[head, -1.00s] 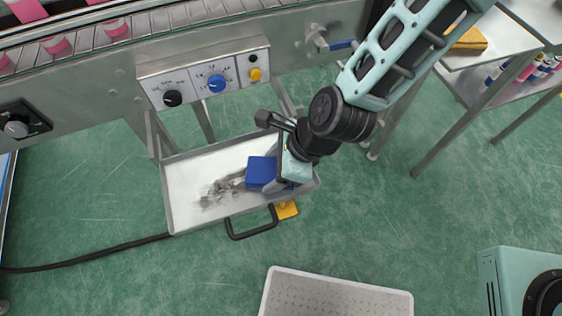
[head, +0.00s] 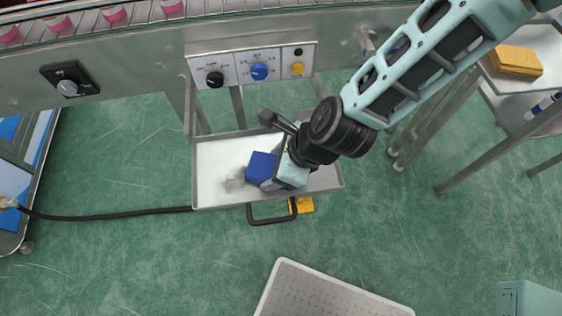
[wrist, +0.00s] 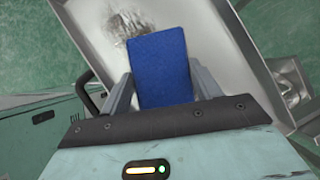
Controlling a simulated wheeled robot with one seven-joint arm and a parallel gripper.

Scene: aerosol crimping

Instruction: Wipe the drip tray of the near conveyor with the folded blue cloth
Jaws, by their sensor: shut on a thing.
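My gripper (head: 268,174) is shut on the folded blue cloth (head: 261,165) and holds it down in the drip tray (head: 213,156). In the wrist view the cloth (wrist: 160,62) sits between my two fingers. The tray is a shallow white pan with a grey rim and a black front handle (head: 270,218). A faint grey smear (head: 234,183) lies just left of the cloth. My gripper hides the tray's right part in the head view; contact with the tray floor is unclear.
The conveyor (head: 140,65) with pink-banded cans runs above the tray. Its control panel (head: 250,67) hangs close behind. A yellow block (head: 303,204) is by the tray's front edge. A perforated pale mat (head: 325,295) lies in front. A steel table with yellow cloths (head: 516,60) stands right.

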